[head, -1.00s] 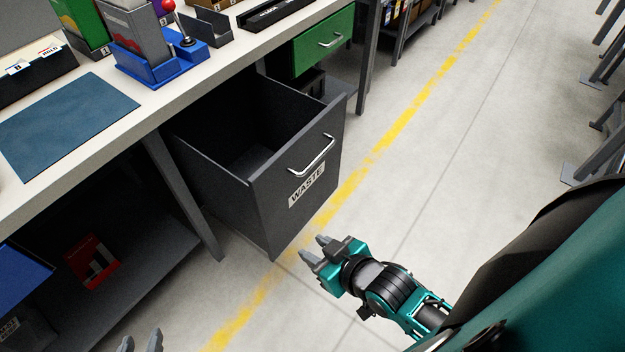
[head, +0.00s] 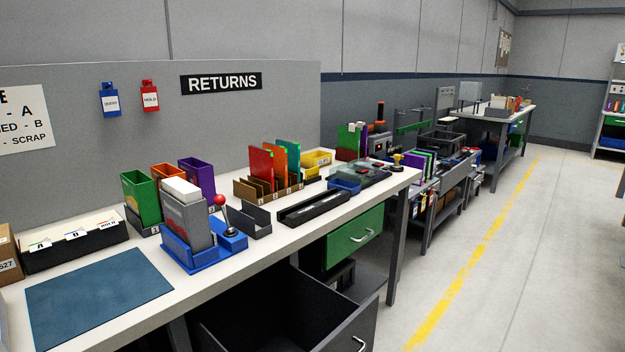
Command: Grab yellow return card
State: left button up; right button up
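I cannot make out a yellow return card for certain in the head view. The yellow thing on the workbench (head: 103,311) is a small yellow bin (head: 316,162) at its back, with something pale in it. Neither of my grippers is in view.
A blue mat (head: 98,298) lies bare at the front left. A black file box (head: 75,245) and green, orange and purple bins (head: 141,199) stand behind. The grey waste drawer (head: 270,310) is pulled out below the bench. The floor to the right is clear.

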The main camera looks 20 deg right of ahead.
aim_at(314, 172)
jog(key=k, duration=0.95)
jog(key=k+u, duration=0.1)
jog(key=u, duration=0.25)
jog(key=k+u, duration=0.1)
jog(key=u, duration=0.3)
jog(key=k+j+u, duration=0.1)
jog(key=u, duration=0.7)
jog(key=l+u, duration=0.15)
jog(key=u, duration=0.75)
jog(key=k+l, duration=0.2)
jog(key=l, duration=0.25)
jog(key=k+l, duration=0.15)
jog(key=l, duration=0.3)
jog(key=k+l, duration=0.2)
jog(key=l, duration=0.25)
jog(key=k+l, duration=0.15)
jog(key=l, duration=0.25)
jog(key=k+l, duration=0.2)
jog(key=l, duration=0.25)
jog(key=k+l, duration=0.15)
jog(key=l, duration=0.3)
jog(key=k+l, duration=0.2)
jog(key=l, duration=0.25)
jog(key=k+l, duration=0.15)
jog(key=l, duration=0.3)
